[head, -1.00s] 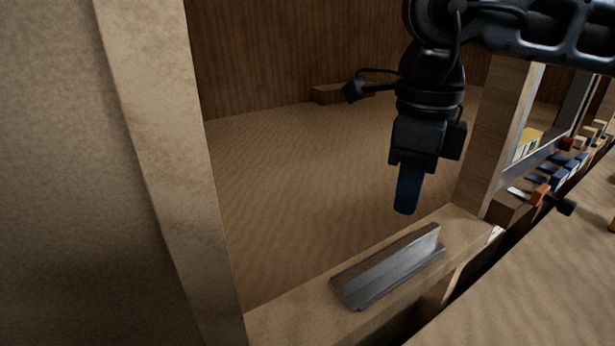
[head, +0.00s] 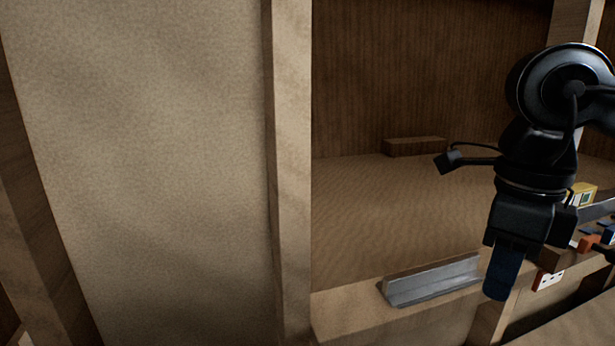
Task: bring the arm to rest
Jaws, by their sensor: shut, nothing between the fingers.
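My gripper (head: 497,289) hangs from my arm at the right of the head view, pointing down. Its blue fingers are together with nothing between them. In the picture it is just right of a grey metal channel piece (head: 432,281) on the wooden ledge; I cannot tell how far apart they are in depth. Part of my arm runs out of the right edge of the view.
A tall light post (head: 288,170) and a pale wall panel (head: 150,170) fill the left. A wooden block (head: 415,146) lies at the back of the broad tan surface (head: 390,205). A yellow box (head: 582,194) and small coloured items (head: 589,243) crowd the right edge.

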